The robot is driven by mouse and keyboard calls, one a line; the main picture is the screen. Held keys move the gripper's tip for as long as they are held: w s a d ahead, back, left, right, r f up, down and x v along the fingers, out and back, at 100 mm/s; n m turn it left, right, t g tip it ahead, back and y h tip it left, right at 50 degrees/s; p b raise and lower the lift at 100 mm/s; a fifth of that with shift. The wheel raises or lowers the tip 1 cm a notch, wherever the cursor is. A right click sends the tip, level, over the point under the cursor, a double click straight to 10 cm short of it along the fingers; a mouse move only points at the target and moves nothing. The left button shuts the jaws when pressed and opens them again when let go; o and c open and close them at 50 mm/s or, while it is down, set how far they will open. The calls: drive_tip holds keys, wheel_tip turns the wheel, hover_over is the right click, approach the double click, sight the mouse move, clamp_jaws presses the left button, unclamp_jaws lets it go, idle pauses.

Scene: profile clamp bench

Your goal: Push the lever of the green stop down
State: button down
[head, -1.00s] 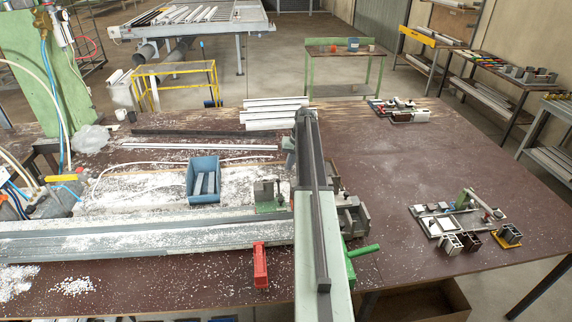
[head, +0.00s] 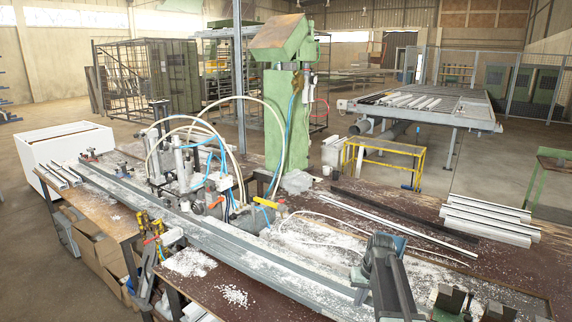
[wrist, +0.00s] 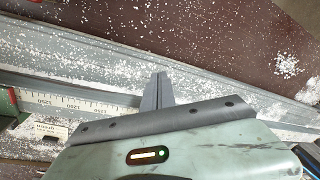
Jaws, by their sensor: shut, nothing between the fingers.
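My gripper (wrist: 158,88) is shut and empty, its dark fingertips over the grey rail in the wrist view. At the left edge of the wrist view is part of a green fitting (wrist: 8,101), with a small label (wrist: 40,130) beside it that seems to read "green". This looks like the green stop. It lies left of my fingertips, apart from them, and is mostly cut off; I cannot make out its lever. In the head view my dark arm end covers part of the rail at the lower right, and the fingertips are not clear there.
The long grey rail (head: 210,240) crosses the bench, strewn with white chips. A scale (wrist: 75,103) runs along it in the wrist view. Valves and hoses (head: 205,180) stand by a green column (head: 283,120). White profiles (head: 490,222) lie on the brown bench top at the right.

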drive_tip(key=s+a+f, duration=0.1)
drive_tip(key=s+a, duration=0.3)
drive_tip(key=s, duration=0.4)
drive_tip(key=s+a+f+n+h+b, duration=0.1)
drive_tip(key=s+a, duration=0.4)
drive_tip(key=s, duration=0.4)
drive_tip(key=shift+a+f+g, duration=0.25)
drive_tip(key=shift+f+g, duration=0.15)
drive_tip(key=c, duration=2.1)
unclamp_jaws()
drive_tip(key=shift+s+d+h, duration=0.1)
drive_tip(key=shift+h, duration=0.2)
drive_tip(key=o, duration=0.7)
